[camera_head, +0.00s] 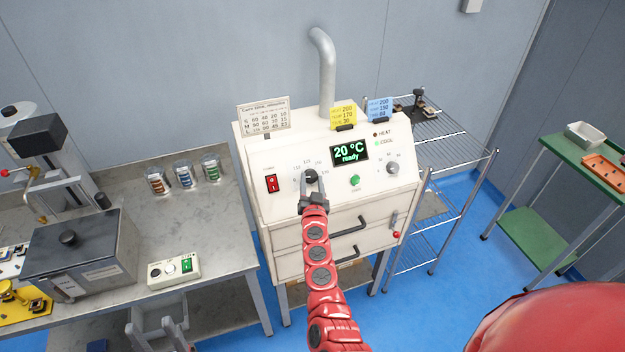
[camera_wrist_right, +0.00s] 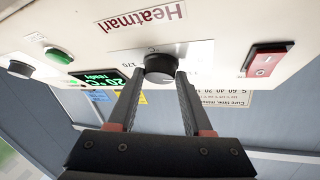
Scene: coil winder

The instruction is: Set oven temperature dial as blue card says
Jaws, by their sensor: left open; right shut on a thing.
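The white oven (camera_head: 290,150) has a sloped panel with a black temperature dial (camera_wrist_right: 159,68) on its left part. My right gripper (camera_head: 312,183) is shut on this dial; its two fingers also show on either side of it in the right wrist view (camera_wrist_right: 157,90). The dial's pointer is hidden; a "170" mark shows beside it. The blue card (camera_head: 380,108) stands on top of the oven at right; its small print seems to read 200, 150 and a blurred last line. The display (camera_head: 350,151) reads "20 °C ready".
A yellow card (camera_head: 343,115) and a white chart (camera_head: 264,117) also stand on the oven. The panel has a red switch (camera_head: 271,184), a green button (camera_head: 355,180) and a second knob (camera_head: 393,168). A bench (camera_head: 225,235) stands left, a wire rack (camera_head: 455,150) right.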

